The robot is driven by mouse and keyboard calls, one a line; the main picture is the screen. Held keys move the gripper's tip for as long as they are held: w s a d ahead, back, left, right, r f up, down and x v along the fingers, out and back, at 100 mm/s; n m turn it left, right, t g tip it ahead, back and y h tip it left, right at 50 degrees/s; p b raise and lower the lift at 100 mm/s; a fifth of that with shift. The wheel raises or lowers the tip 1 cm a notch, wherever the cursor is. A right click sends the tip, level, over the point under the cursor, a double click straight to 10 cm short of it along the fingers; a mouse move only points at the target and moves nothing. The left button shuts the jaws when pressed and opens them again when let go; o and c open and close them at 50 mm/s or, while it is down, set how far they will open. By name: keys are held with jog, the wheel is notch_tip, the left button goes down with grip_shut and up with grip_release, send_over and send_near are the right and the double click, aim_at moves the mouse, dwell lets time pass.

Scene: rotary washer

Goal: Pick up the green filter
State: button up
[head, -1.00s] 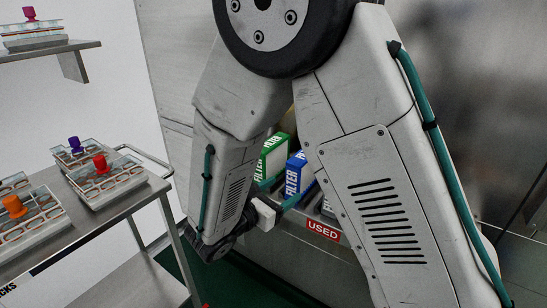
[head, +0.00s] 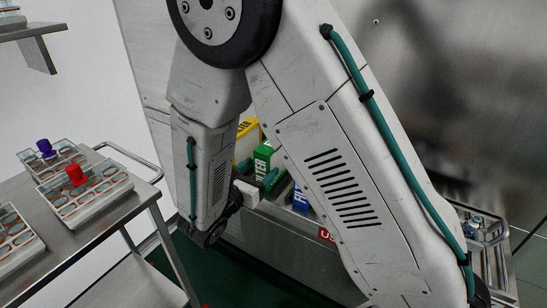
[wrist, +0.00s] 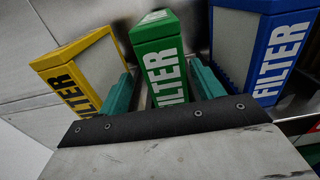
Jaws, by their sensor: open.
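The green filter (wrist: 162,62) is a box with white FILTER lettering, standing upright in the middle of the wrist view. My gripper (wrist: 163,85) is open, with one teal finger on each side of the green filter near its front. I cannot tell whether either finger touches it. In the head view the green filter (head: 262,160) is partly hidden by my arm. My gripper (head: 257,185) shows there only in part, beside the filters.
A yellow filter (wrist: 78,72) stands left of the green one and a blue filter (wrist: 268,45) right of it, leaving narrow gaps. A red label (head: 325,235) marks the steel bin front. A steel cart (head: 112,215) with trays stands at the left.

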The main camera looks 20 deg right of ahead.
jog(key=x, duration=0.5)
jog(key=shift+s+d+f, duration=0.1)
jog(key=shift+d+f, duration=0.25)
jog(key=shift+d, duration=0.15)
jog(key=shift+c, duration=0.3)
jog(key=c, duration=1.1)
jog(key=shift+a+r, duration=0.1)
jog(key=shift+c, duration=0.2)
